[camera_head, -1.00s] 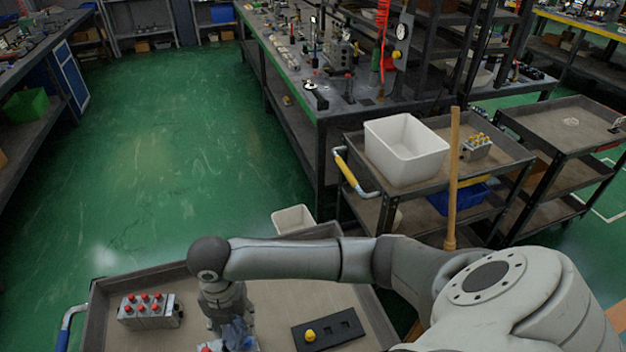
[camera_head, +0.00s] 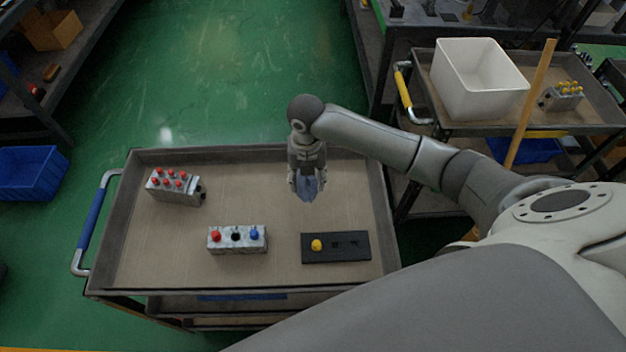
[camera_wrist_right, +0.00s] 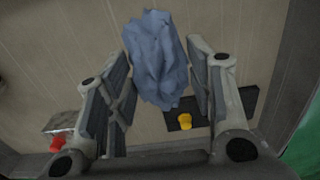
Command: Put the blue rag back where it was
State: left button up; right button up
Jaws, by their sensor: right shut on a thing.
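The blue rag (camera_head: 308,190) hangs crumpled below my right gripper (camera_head: 307,180) in the head view, over the right part of the cart top. In the right wrist view the rag (camera_wrist_right: 158,60) is between the two fingers of the right gripper (camera_wrist_right: 160,85). The right gripper is shut on it. From these views I cannot tell how far the rag is above the cart surface. My left gripper is not in view.
The cart (camera_head: 160,262) carries a valve block with red knobs (camera_head: 175,187), a block with red, black and blue knobs (camera_head: 237,239), and a black plate with a yellow knob (camera_head: 336,247). A white bin (camera_head: 480,80) stands on another cart. The cart's front left is bare.

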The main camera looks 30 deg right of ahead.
aim_at(312, 178)
jog(key=f, duration=0.1)
jog(key=w+d+f, duration=0.1)
jog(key=d+f, duration=0.1)
jog(key=shift+w+f, duration=0.15)
jog(key=shift+w, duration=0.2)
jog(key=f, duration=0.3)
jog(key=shift+w+d+f, duration=0.15)
jog(key=shift+d+f, duration=0.05)
jog(key=shift+f, duration=0.05)
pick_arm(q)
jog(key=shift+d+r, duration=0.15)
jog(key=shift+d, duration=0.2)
pick_arm(e)
jog(key=shift+f, duration=0.15)
jog(key=o, duration=0.9)
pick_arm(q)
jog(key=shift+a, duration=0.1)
